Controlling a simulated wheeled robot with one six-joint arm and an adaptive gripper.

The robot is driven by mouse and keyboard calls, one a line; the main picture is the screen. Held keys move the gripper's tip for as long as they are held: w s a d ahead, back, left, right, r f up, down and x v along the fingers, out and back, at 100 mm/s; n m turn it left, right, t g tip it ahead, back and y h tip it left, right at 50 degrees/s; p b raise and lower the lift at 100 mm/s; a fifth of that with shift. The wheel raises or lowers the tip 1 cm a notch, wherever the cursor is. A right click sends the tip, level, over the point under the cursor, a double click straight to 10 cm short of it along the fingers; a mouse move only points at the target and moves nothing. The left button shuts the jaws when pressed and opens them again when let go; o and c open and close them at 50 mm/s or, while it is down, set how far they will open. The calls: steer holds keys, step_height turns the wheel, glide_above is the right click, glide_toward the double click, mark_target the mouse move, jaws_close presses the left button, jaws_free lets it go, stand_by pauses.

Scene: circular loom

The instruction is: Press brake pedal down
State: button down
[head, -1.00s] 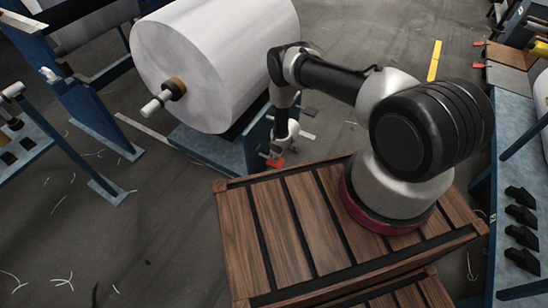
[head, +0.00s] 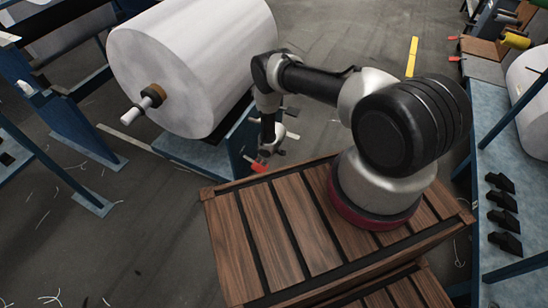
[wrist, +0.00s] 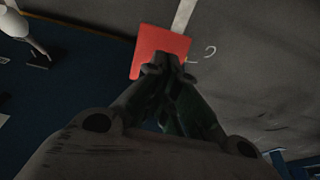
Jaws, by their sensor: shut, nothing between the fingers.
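The brake pedal is a flat red plate. In the head view the red pedal (head: 258,167) shows just beyond the far edge of the wooden crate, beside the blue roll stand. In the wrist view the red pedal (wrist: 158,50) lies right at my fingertips. My gripper (wrist: 168,66) is shut and empty, its tips over the pedal's near edge. I cannot tell whether they touch it. In the head view my gripper (head: 266,150) points down at the pedal and is partly hidden by the wrist.
A large white roll (head: 190,65) rests on the blue stand (head: 190,152) left of my arm. The slatted wooden crate (head: 232,240) is under my arm's base. A blue bench with black pedals (head: 503,220) stands at right. Grey floor lies open behind.

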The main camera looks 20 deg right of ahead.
steer(key=s+d+r, duration=0.4)
steer(key=r, duration=0.4)
steer(key=shift+s+d+r, duration=0.3)
steer(key=shift+s+r, duration=0.05)
steer(key=shift+r, duration=0.05)
